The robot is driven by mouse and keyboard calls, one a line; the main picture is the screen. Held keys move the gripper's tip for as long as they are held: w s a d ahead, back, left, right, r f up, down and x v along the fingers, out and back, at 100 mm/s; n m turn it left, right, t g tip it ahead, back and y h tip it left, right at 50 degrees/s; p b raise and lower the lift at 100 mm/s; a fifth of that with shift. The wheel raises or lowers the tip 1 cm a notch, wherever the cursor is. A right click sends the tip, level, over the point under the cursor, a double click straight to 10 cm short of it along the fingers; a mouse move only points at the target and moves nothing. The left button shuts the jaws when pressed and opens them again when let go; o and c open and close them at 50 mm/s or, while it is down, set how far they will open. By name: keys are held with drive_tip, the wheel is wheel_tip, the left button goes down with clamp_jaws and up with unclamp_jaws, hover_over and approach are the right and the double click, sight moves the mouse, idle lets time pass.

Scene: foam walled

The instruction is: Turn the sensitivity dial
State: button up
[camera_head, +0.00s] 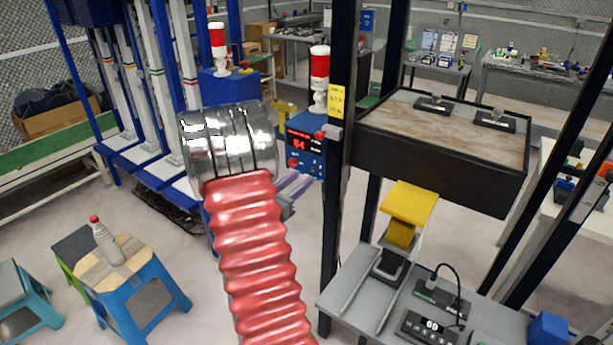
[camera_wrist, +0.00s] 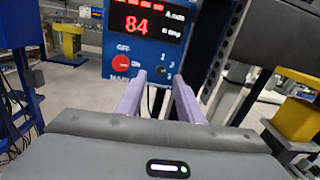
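A blue control box (camera_wrist: 150,40) with a red display reading 84 fills the upper middle of the wrist view. It also shows in the head view (camera_head: 314,163), partly behind a dark post. A round red knob (camera_wrist: 122,66) is on its lower left face. A small dark dial (camera_wrist: 160,71) with marks beside it is at lower right; I cannot read a sensitivity label. My gripper (camera_wrist: 158,88) has two pale purple fingers, spread apart with nothing between them. In the picture, the small dial lies between the fingertips. I cannot tell whether they touch the box.
The dark post (camera_head: 340,150) with a yellow label stands right beside the box. A yellow part (camera_head: 408,203) stands over a grey bench (camera_head: 350,290) on the right. A red and white signal lamp (camera_head: 319,78) rises above the box. Stools (camera_head: 150,275) stand at lower left.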

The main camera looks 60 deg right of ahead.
sight(311, 171)
drive_tip(key=shift+s+d, duration=0.2)
drive_tip(key=shift+d, duration=0.9)
drive_tip(key=shift+s+d, duration=0.2)
drive_tip(key=shift+d, duration=0.85)
clamp_jaws()
drive_tip(key=shift+a, duration=0.15)
